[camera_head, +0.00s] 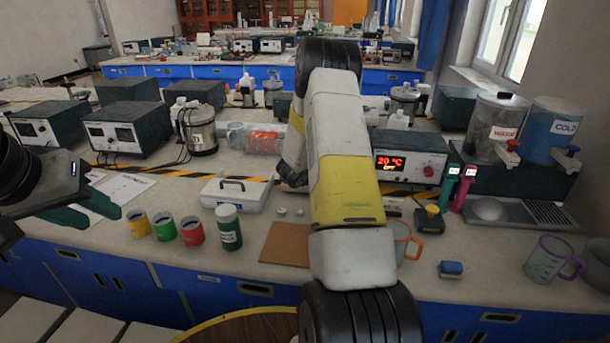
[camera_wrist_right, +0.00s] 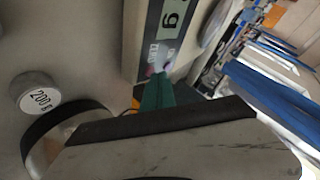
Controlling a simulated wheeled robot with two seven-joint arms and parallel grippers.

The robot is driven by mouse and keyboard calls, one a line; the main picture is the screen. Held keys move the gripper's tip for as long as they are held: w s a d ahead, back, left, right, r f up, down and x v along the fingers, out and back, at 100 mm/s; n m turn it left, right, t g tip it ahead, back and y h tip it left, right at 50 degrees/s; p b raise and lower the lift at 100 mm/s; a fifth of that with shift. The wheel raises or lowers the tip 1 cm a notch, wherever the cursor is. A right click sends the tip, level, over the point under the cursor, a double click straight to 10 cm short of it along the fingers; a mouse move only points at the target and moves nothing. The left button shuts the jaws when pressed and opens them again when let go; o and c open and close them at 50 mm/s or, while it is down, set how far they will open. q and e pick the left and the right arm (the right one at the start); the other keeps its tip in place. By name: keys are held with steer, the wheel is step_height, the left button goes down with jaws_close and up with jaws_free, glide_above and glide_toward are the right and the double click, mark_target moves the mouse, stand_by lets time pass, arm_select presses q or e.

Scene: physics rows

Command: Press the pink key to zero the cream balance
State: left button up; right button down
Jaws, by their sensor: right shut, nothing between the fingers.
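In the right wrist view the cream balance (camera_wrist_right: 120,25) shows its grey panel with a display (camera_wrist_right: 172,18) reading "g" and small key labels. A small pink key (camera_wrist_right: 150,71) shows on the panel right at the green tips of my right gripper (camera_wrist_right: 158,92). The right gripper is shut and empty; I cannot tell whether its tips touch the key. My left gripper (camera_head: 104,192) is open and empty above the bench at the left.
A 200 g weight (camera_wrist_right: 36,93) stands beside the balance. On the bench are yellow, green and red pots (camera_head: 165,227), a dark green bottle (camera_head: 229,228), a white case with a handle (camera_head: 236,194), a brown board (camera_head: 284,245) and an orange-handled beaker (camera_head: 404,238).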

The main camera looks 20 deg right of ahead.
steer(key=shift+f, duration=0.2)
steer(key=shift+r, duration=0.1)
stand_by(0.4)
steer(key=shift+s+r, duration=0.1)
steer(key=shift+r, duration=0.55)
steer(key=shift+s+a+r, duration=0.1)
steer(key=shift+s+r, duration=0.05)
steer(key=shift+r, duration=0.65)
steer(key=shift+s+a+r, duration=0.1)
steer(key=shift+r, duration=0.75)
steer(key=shift+s+a+r, duration=0.1)
steer(key=shift+s+r, duration=0.05)
steer(key=shift+r, duration=0.65)
